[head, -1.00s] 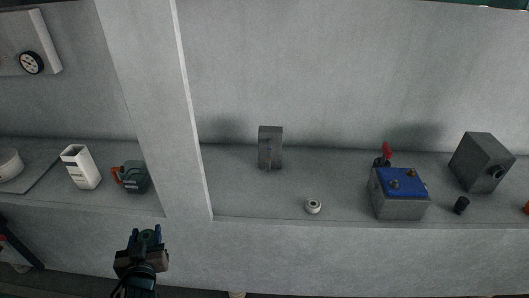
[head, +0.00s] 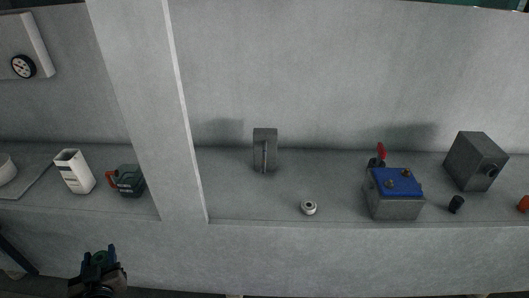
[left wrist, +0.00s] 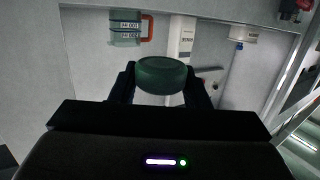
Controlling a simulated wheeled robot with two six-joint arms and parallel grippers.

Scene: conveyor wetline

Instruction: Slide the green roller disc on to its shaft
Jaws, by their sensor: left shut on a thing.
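The green roller disc (left wrist: 162,75) is held between the two fingers of my left gripper (left wrist: 160,88) in the left wrist view. In the head view the left gripper (head: 98,258) is at the lower left, in front of the ledge, with the green disc (head: 99,256) dark between its fingers. A grey upright block (head: 265,135) stands on the ledge at the middle, with a thin rod-like shaft (head: 264,157) on its front. The gripper is well to the left of the shaft and apart from it. My right gripper is not in view.
A pillar (head: 145,110) stands between the left gripper and the block. A green jug (head: 130,181) and a white container (head: 74,171) are left of it. A small white ring (head: 309,207), a blue-topped box (head: 396,195) and a grey housing (head: 474,160) are to the right.

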